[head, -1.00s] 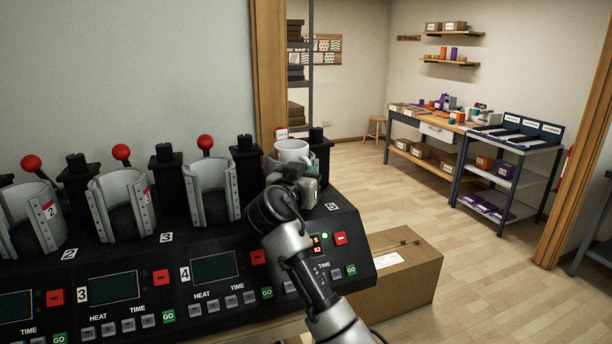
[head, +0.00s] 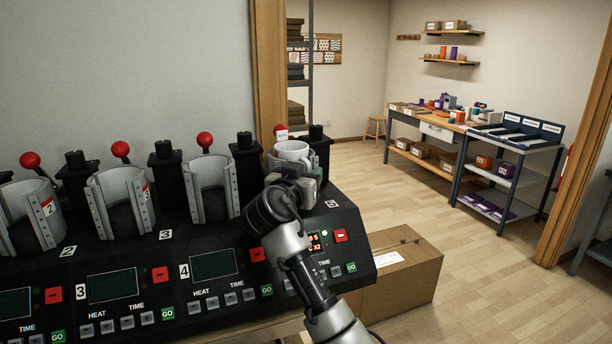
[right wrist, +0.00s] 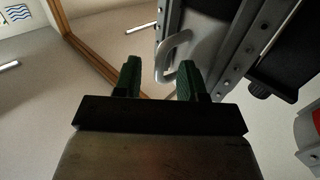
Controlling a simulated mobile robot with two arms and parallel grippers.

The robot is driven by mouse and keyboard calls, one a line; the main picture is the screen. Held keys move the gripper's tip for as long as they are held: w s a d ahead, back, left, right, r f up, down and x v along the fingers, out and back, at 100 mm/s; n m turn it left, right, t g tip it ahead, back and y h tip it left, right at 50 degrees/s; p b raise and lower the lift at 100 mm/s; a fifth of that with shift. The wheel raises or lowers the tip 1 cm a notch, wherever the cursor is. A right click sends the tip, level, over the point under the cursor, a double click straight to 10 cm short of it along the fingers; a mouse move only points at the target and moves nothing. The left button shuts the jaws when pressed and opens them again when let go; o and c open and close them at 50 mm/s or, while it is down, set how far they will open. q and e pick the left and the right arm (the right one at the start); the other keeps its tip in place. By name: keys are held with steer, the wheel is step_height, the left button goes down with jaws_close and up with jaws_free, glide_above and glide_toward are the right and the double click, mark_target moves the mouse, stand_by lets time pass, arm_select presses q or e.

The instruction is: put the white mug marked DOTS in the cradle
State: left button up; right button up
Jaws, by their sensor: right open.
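The white mug (head: 293,149) sits upright in the cradle (head: 272,164) of the rightmost press, its rim showing above the cradle. No DOTS marking can be read from here. In the right wrist view the mug's handle (right wrist: 162,65) sticks out beside the cradle's riveted metal flange (right wrist: 238,48). My right gripper (head: 305,184) is just in front of this cradle in the head view and hides its lower front. In the right wrist view its green fingers (right wrist: 158,75) are apart, with the handle just beyond their tips and not gripped. My left gripper is out of view.
Several presses with empty cradles (head: 212,188) and red-knobbed levers stand to the left. The black control panel (head: 215,265) slopes below them. A cardboard box (head: 408,265) is on the floor at right. Open floor leads to a workbench (head: 430,118).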

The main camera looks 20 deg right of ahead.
steer(key=b+v, duration=0.3)
steer(key=v, duration=0.7)
steer(key=shift+s+a, duration=0.15)
steer(key=shift+a, duration=0.05)
